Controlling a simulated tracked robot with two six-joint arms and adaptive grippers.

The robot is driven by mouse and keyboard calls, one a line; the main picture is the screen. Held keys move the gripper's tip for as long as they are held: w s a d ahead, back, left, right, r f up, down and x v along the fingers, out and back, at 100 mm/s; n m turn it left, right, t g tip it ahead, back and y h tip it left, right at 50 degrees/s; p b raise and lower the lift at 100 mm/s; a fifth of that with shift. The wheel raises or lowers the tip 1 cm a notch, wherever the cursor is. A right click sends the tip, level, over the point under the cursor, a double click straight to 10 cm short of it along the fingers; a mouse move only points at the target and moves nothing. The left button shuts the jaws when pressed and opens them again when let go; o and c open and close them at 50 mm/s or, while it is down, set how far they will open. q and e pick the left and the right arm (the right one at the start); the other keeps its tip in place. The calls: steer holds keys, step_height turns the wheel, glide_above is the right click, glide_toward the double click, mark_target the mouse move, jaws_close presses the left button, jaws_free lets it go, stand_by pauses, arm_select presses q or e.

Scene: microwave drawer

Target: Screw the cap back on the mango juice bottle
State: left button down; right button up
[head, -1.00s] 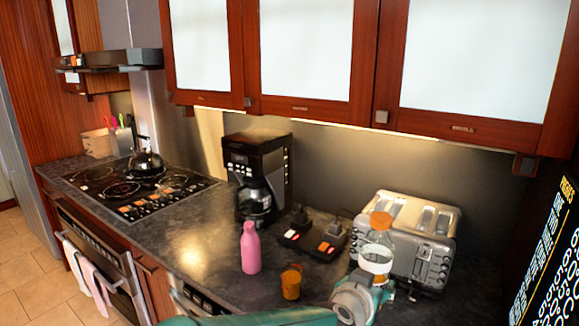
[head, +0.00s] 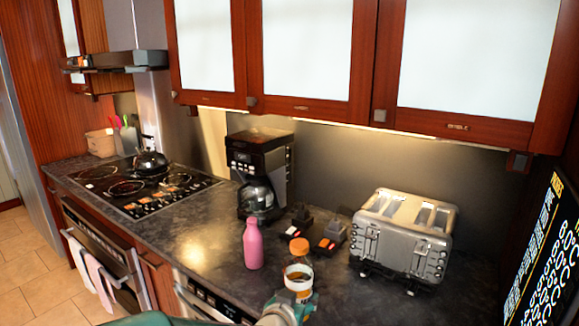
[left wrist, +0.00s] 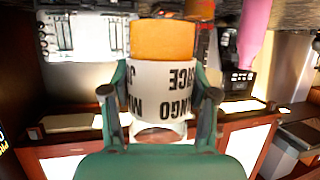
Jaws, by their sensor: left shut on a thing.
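My left gripper (head: 290,303) is shut on the mango juice bottle (head: 298,271). The bottle has clear walls and a white label. In the head view an orange cap-like piece (head: 299,246) shows at its upper end; I cannot tell whether it is screwed on. In the left wrist view the label of the bottle (left wrist: 163,92) is upside down, between the two fingers of the gripper (left wrist: 162,100). An orange section adjoins the label there; whether it is juice or something beyond is unclear. My right gripper is not in view.
A pink bottle (head: 252,244) stands on the dark counter (head: 195,250) just left of the held bottle. A silver toaster (head: 405,240) stands to the right. A coffee maker (head: 262,175) and small dark items with orange parts (head: 329,238) are behind. Open counter lies left, towards the stove (head: 135,185).

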arm_select(q)
steer(key=s+a+f+n+y, duration=0.2)
steer(key=a+f, duration=0.4)
steer(key=a, duration=0.4)
steer(key=s+a+f+n+t+y, duration=0.1)
steer(key=s+a+f+n+y, duration=0.1)
steer(key=s+a+f, duration=0.2)
steer(key=a+f, duration=0.3)
steer(key=a, duration=0.4)
steer(key=shift+a+f+y, duration=0.25)
steer(key=shift+y, duration=0.05)
steer(key=shift+s, duration=0.1)
steer(key=s+d+f+m+g+h, duration=0.1)
steer(key=s+d+m+h, duration=0.3)
steer(key=d, duration=0.3)
steer(key=s+d+m+g+h, duration=0.2)
steer(key=s+d+m+h, duration=0.2)
steer(key=d, duration=0.4)
steer(key=shift+s+d+f+h, duration=0.15)
steer(key=shift+s+f+h, duration=0.2)
steer(key=shift+s, duration=0.25)
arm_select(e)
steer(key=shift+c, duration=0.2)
